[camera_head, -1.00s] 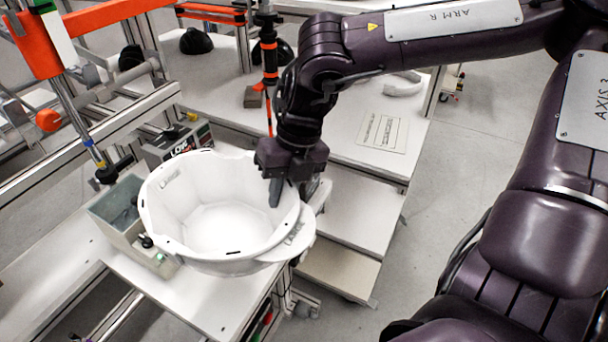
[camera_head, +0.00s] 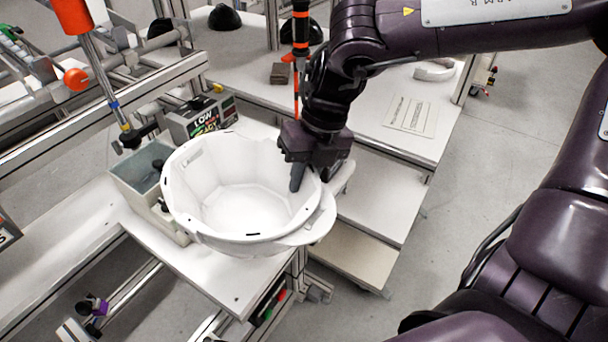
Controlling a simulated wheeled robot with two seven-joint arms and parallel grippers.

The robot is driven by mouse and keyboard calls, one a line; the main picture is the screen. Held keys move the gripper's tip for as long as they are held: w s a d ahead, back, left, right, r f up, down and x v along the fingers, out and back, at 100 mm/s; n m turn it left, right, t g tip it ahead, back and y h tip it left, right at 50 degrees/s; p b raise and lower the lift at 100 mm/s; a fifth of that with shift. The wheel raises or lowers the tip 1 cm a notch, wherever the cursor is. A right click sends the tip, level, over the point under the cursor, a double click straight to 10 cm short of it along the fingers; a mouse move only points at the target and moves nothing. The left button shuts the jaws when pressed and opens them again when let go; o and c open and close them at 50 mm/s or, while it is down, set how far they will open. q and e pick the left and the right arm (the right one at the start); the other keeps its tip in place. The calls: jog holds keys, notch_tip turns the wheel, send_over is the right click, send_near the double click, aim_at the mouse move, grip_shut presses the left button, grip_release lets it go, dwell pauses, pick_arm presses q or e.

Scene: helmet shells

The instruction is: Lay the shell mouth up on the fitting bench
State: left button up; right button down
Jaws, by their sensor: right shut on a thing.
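The white helmet shell (camera_head: 235,205) is mouth up in the head view, its open hollow facing me. It is over the near end of a white bench (camera_head: 225,283); I cannot tell whether it touches the top. My right gripper (camera_head: 308,178) is shut on the shell's right rim, with one dark finger inside the hollow. The other finger is mostly hidden behind the rim. My left gripper is not in view.
Dark domed shells (camera_head: 224,17) and a paper sheet (camera_head: 411,114) lie on the back table. An orange-and-black tool (camera_head: 300,30) hangs behind my right arm.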

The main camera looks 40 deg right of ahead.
jog(key=shift+f+b, duration=2.15)
jog(key=shift+f, duration=0.55)
jog(key=c, duration=1.3)
grip_release()
jog(key=shift+o, duration=0.2)
jog(key=b+v, duration=0.1)
jog(key=v, duration=0.6)
jog(key=shift+r, duration=0.4)
